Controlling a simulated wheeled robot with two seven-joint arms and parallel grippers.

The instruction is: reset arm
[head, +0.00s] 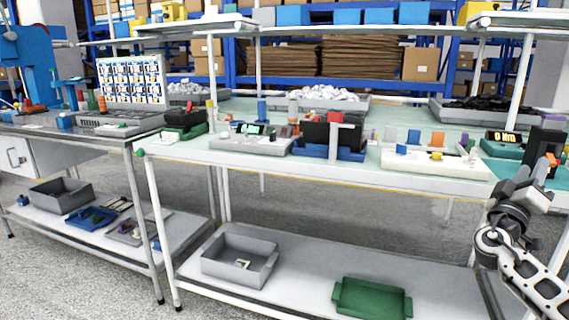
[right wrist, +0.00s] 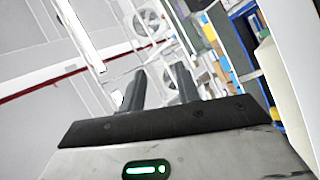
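My right gripper (head: 528,182) is raised at the right edge of the head view, in front of the bench's right end. In the right wrist view its two dark fingers (right wrist: 161,82) stand apart with nothing between them. My left gripper is not in view. The workbench (head: 240,160) carries a grey tester (head: 250,143) with a green display, a black unit (head: 318,132) in a blue holder (head: 330,152), and a pale fixture (head: 425,163) with small coloured parts. A teal unit (head: 497,148) with a lit readout stands near the right gripper, partly behind a black upright thing.
The lower shelf holds a grey bin (head: 240,262) and a green tray (head: 372,299). A second bench (head: 70,135) stands at the left. Grey trays (head: 322,103) line the back of the workbench. Racks with boxes (head: 375,57) stand behind. Open floor lies in front.

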